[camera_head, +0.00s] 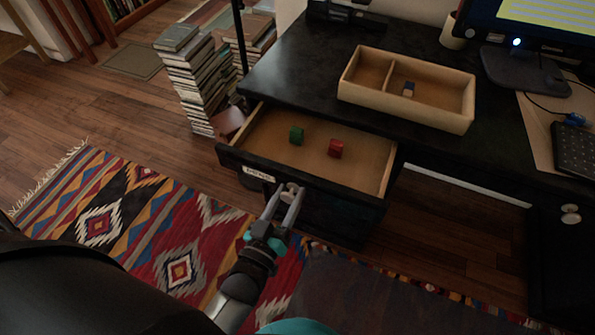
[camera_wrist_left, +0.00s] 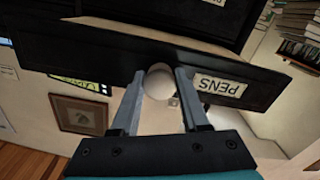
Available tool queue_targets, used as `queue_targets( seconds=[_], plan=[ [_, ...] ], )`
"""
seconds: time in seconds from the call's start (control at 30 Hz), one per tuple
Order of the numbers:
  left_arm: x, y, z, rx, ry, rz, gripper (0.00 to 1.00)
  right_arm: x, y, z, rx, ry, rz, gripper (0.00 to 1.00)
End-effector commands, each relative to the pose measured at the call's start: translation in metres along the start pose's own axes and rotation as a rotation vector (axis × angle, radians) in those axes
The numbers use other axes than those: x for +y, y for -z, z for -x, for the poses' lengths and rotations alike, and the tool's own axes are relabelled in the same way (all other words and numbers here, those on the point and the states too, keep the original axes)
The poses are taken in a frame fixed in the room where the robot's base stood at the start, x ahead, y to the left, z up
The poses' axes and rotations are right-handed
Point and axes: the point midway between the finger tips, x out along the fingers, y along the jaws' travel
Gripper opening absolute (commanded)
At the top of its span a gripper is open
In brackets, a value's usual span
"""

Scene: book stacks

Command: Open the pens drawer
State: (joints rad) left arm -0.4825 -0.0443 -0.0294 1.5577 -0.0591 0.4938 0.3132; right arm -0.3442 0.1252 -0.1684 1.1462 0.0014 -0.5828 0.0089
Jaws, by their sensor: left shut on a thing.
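The pens drawer (camera_head: 270,155) stands pulled out from the dark desk, so its wooden inside shows. My right gripper is not in view.
A two-compartment wooden tray (camera_head: 405,109) with a small blue-and-white block (camera_head: 408,89) stands on the desk (camera_head: 310,55). A monitor (camera_head: 540,20) and keyboard (camera_head: 575,150) are at the right. Stacked books (camera_head: 195,75) stand on the floor left of the drawer. A patterned rug (camera_head: 130,215) lies in front.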

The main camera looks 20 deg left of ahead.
Motion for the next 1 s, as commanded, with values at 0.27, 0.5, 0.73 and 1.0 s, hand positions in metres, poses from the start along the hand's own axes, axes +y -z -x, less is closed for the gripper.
queue_targets(
  seconds=[0.27, 0.5, 0.73, 1.0],
  plan=[
    [0.0, 0.001, 0.052, -0.006, 0.001, 0.0, 0.0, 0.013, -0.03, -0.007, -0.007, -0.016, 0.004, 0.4],
    [0.0, 0.0, 0.084, -0.004, 0.0, 0.0, 0.0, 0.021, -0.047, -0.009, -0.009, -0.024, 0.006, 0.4],
    [0.0, -0.001, 0.099, -0.003, 0.0, 0.0, 0.0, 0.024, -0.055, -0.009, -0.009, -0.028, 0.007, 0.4],
    [0.0, -0.001, 0.102, -0.001, -0.001, 0.0, 0.0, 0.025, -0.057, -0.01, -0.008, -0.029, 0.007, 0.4]
  ],
)
